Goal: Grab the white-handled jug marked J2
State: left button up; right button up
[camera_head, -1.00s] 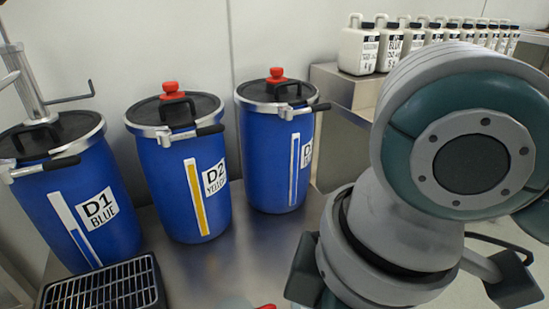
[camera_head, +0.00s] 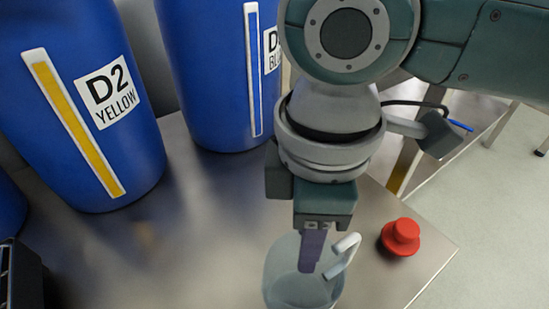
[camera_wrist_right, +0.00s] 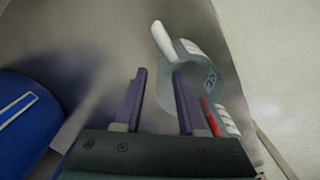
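A clear grey jug with a white handle (camera_head: 343,252) stands on the steel table at the bottom of the head view. It also shows in the wrist view (camera_wrist_right: 190,60), with a small dark mark on its wall too blurred to read surely. My right gripper (camera_head: 312,262) hangs pointing down over the jug, its fingers overlapping the jug's mouth beside the handle. In the wrist view my right gripper (camera_wrist_right: 160,75) has its two purple fingers apart, with nothing visible held between them. The right finger overlaps the jug; contact cannot be told. My left gripper is not seen.
A red knobbed plug (camera_head: 401,238) sits right of the jug near the table edge. Blue drum D2 (camera_head: 85,110) and another blue drum (camera_head: 215,75) stand behind. A dark grate (camera_head: 20,275) is at far left. Bare steel table (camera_head: 190,245) lies left of the jug.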

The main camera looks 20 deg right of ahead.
aim_at(315, 276)
pick_arm(q)
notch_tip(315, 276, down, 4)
jog(key=b, duration=0.4)
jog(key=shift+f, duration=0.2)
pick_arm(e)
jog(key=f, duration=0.5)
jog(key=shift+w+a, duration=0.1)
jog(key=shift+w, duration=0.1)
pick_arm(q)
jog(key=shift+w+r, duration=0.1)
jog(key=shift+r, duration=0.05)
pick_arm(e)
jog(key=shift+r, duration=0.15)
jog(key=shift+c, duration=0.3)
grip_shut()
